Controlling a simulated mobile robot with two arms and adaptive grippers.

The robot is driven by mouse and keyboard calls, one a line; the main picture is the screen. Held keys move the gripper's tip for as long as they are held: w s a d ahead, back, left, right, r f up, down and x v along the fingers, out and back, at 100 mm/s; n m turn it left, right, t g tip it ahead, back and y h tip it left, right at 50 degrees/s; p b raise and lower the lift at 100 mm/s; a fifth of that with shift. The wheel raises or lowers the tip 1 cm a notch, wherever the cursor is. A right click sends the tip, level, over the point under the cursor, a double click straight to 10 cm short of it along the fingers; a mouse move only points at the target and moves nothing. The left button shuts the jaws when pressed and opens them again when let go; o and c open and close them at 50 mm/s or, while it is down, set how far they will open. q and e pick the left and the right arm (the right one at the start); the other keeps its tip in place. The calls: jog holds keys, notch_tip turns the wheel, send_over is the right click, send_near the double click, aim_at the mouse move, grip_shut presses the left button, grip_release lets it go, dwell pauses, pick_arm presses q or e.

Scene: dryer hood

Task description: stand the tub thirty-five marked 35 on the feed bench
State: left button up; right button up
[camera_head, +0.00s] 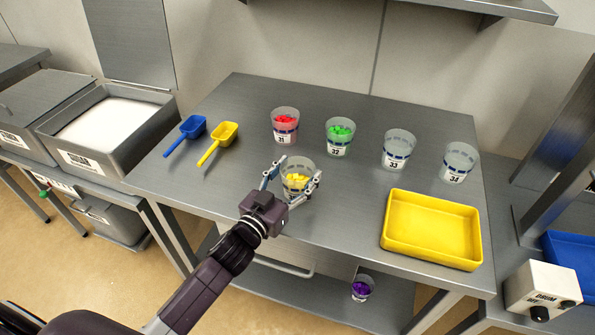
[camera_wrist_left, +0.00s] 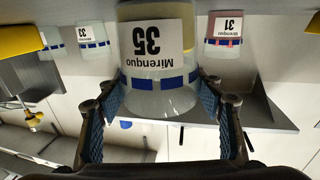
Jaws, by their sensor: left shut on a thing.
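The tub marked 35 (camera_wrist_left: 155,65) is clear with blue bands and a white label; in the head view the same tub (camera_head: 297,168) holds yellow pieces. My left gripper (camera_head: 292,182) is shut on it, one finger on each side. The tub is over the front middle of the feed bench (camera_head: 240,105), in front of tubs 31 and 32. It looks about upright. I cannot tell whether its base touches the bench top. My right gripper is not in view.
Tub 31 (camera_head: 285,125) with red pieces, tub 32 (camera_head: 339,137) with green, and tubs 33 (camera_head: 398,149) and 34 (camera_head: 458,162) stand behind. A yellow tray (camera_head: 432,245) is at right, blue (camera_head: 193,126) and yellow (camera_head: 224,134) scoops at left. A purple-filled tub (camera_head: 362,287) sits below.

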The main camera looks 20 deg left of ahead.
pick_arm(q)
jog(key=o, duration=1.3)
jog(key=shift+f, duration=0.1)
jog(key=shift+r, duration=0.25)
jog(key=b+v, duration=0.1)
jog(key=v, duration=1)
jog(key=shift+f+b, duration=0.2)
jog(key=shift+b, duration=0.15)
jog(key=shift+s+a+r, duration=0.15)
jog(key=shift+s+a, duration=0.05)
jog(key=shift+s, duration=0.3)
jog(key=shift+s, duration=0.1)
